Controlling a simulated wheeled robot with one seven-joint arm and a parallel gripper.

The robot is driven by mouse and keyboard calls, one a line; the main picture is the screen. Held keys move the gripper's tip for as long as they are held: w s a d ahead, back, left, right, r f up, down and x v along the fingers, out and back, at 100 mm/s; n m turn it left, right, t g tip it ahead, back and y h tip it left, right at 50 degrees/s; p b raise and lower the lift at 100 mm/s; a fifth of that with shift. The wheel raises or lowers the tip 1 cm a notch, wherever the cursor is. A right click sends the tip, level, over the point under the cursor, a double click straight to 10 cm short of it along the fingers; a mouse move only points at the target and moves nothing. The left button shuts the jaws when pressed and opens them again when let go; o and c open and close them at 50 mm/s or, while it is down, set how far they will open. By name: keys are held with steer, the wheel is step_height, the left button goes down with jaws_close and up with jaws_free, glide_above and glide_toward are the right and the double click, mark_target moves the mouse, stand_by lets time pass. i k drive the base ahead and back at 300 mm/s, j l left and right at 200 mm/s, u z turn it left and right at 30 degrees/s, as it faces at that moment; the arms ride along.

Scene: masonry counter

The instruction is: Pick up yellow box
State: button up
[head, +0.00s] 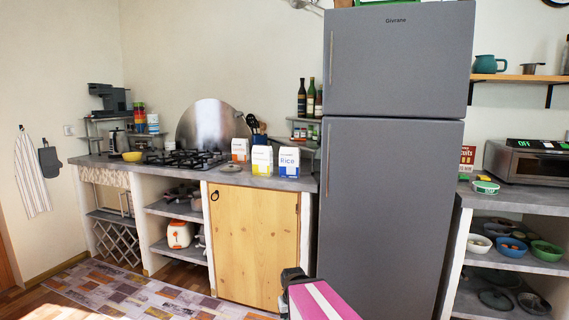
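The yellow box (262,160) is a white carton with a yellow lower part. It stands upright on the grey counter (225,178) near its front edge, left of the fridge. A white and blue box marked Rice (289,162) stands close to its right. A white and orange box (240,150) stands to its left and a little farther back. My gripper cannot be made out in this view. Only a pink, white and black part of my own body shows at the bottom middle, well below the counter top.
A tall grey fridge (390,180) stands right of the boxes. A round grey lid or dish (231,168) lies left of the yellow box. A gas hob (185,158) is farther left. A wooden cabinet door (254,245) is below. Bare counter lies in front of the boxes.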

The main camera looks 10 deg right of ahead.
mark_target(262, 155)
steer(key=i+j+z, duration=0.2)
steer(key=i+j, duration=0.15)
steer(key=j, duration=0.25)
steer(key=i+j+z, duration=0.1)
steer(key=j, duration=0.2)
steer(key=i+j, duration=0.2)
steer(key=j, duration=0.15)
steer(key=i+j+z, duration=0.15)
steer(key=j, duration=0.15)
